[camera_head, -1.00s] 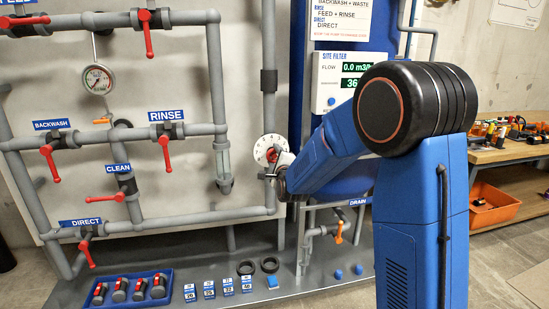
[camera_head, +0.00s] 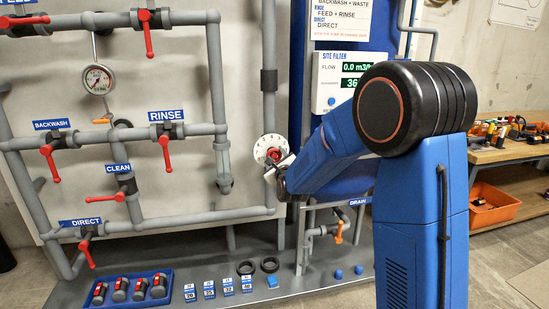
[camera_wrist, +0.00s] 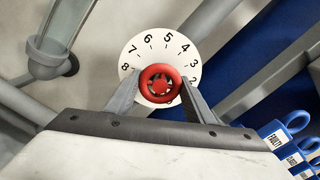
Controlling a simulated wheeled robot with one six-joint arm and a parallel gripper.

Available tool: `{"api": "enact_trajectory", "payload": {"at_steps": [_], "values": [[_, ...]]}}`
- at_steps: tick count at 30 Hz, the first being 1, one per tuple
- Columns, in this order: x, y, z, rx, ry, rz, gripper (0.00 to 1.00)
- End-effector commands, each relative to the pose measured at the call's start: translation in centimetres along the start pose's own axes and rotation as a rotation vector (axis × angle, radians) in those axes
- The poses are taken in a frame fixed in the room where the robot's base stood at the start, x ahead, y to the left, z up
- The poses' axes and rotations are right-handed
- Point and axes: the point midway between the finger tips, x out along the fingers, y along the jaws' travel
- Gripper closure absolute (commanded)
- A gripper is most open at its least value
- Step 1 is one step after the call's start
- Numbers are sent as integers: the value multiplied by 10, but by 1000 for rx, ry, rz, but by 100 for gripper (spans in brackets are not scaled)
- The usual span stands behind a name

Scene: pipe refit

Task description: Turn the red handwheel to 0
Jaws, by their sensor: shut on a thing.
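The red handwheel (camera_wrist: 161,83) sits in front of a round white dial (camera_wrist: 166,38) with black numbers. In the wrist view the numbers 2 to 8 show around its upper side; the lower part of the dial is hidden, and I cannot see the 0 or a pointer. My gripper (camera_wrist: 161,80) has one finger on each side of the handwheel and is shut on it. In the head view the handwheel (camera_head: 273,156) shows small on the dial (camera_head: 264,143), with my gripper (camera_head: 279,159) reaching it from the lower right.
A grey vertical pipe (camera_head: 269,105) runs above the dial. A clear tube (camera_head: 223,160) stands to its left. The drain valve with an orange lever (camera_head: 339,232) is below right. The site filter display (camera_head: 342,80) reads flow 0.0. Blue tags (camera_wrist: 296,121) hang at right in the wrist view.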

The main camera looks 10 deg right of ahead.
Motion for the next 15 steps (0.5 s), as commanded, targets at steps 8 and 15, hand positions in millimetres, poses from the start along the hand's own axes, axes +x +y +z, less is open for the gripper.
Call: {"api": "enact_trajectory", "payload": {"at_steps": [8,15], "values": [[0,1,-2,18,5,1,74],[0,1,-2,17,5,2,49]]}}
